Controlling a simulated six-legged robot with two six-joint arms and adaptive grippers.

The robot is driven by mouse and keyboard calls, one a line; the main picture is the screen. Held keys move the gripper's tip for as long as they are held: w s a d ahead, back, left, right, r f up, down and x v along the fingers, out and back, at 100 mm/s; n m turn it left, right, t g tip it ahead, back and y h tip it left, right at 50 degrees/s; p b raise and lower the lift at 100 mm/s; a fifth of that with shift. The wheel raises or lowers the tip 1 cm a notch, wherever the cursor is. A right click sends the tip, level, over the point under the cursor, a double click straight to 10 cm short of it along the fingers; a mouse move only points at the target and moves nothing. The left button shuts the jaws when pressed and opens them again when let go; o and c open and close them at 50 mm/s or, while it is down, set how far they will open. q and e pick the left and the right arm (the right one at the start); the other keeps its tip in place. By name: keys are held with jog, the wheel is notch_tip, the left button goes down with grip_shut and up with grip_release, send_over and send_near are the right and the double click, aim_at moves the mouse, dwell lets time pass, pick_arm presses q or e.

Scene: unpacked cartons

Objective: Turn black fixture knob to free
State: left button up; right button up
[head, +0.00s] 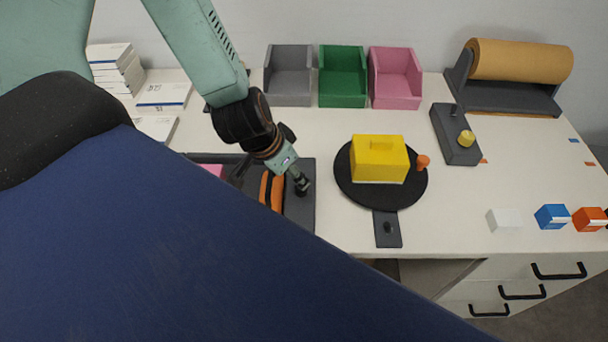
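A dark grey fixture (303,222) with orange bars (271,190) lies at the left of the table, partly hidden by my arm and a large blue surface. My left gripper (301,186) points down at this fixture, just right of the orange bars. Its tip is small and dark against the fixture, so I cannot tell whether it is open or touching a knob there. A small black knob (388,228) stands on a dark plate in front of a round black turntable (358,200). My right gripper is not in view.
A yellow block (379,159) and an orange knob (423,161) are on the turntable. Grey, green and pink bins (395,101) line the back. The large blue surface (190,250) covers the lower left.

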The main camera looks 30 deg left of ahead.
aim_at(297, 190)
pick_arm(q)
jog(key=b+x, duration=0.1)
jog(key=x, duration=0.1)
jog(key=b+x, duration=0.3)
jog(key=x, duration=0.1)
jog(key=shift+s, duration=0.25)
jog(key=shift+w+f+b, duration=0.3)
jog(key=shift+f+b, duration=0.15)
jog(key=shift+f, duration=0.05)
jog(key=shift+w+a+f, duration=0.1)
jog(key=shift+a+f, duration=0.05)
jog(key=shift+c, duration=0.4)
grip_shut()
